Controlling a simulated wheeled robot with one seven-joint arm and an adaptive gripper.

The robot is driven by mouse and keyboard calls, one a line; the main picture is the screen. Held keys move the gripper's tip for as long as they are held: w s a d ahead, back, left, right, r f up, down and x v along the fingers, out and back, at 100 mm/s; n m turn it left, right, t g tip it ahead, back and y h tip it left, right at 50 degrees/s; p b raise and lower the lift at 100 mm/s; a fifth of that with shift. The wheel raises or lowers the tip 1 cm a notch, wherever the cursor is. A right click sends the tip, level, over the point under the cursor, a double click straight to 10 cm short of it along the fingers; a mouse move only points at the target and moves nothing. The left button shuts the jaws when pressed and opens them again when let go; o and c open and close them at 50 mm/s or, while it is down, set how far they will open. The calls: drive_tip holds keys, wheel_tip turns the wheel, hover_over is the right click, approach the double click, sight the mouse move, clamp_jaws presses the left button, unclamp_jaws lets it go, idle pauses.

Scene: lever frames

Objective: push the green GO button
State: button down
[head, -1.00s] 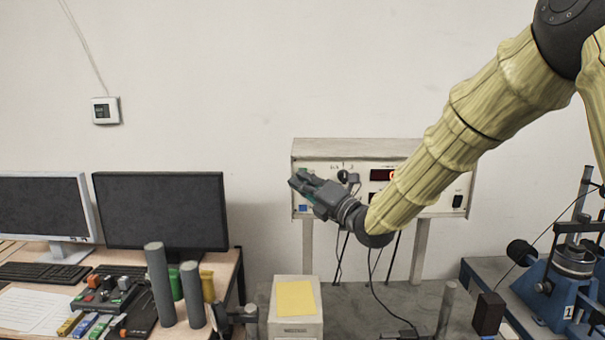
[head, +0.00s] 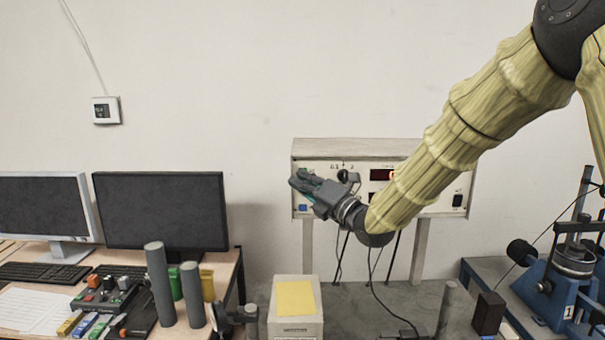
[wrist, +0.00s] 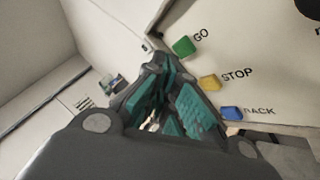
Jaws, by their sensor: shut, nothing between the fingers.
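The control box (head: 400,160) stands on two legs against the wall, with its panel facing me. In the wrist view the green GO button (wrist: 184,46) is on the panel's left part, above the yellow STOP button (wrist: 210,82) and the blue BACK button (wrist: 232,113). My gripper (head: 294,182) is shut and empty at the panel's left end; in the wrist view its fingertips (wrist: 158,66) are just left of and below the green button. I cannot tell whether they touch the panel. In the head view my gripper partly covers the buttons.
A white box with a yellow label (head: 296,300) stands below the panel. Grey cylinders (head: 160,285) and monitors (head: 160,212) are on the left desk. A blue machine (head: 565,290) is at right. The wall above the control box is clear.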

drive_tip(key=shift+w+b, duration=0.7)
drive_tip(key=shift+b, duration=0.15)
idle(1.1)
drive_tip(key=shift+s, duration=0.1)
drive_tip(key=shift+s+b, duration=0.7)
drive_tip(key=shift+b, duration=0.15)
drive_tip(key=shift+s+b, duration=1.7)
drive_tip(key=shift+s, duration=0.8)
drive_tip(key=shift+a, duration=0.1)
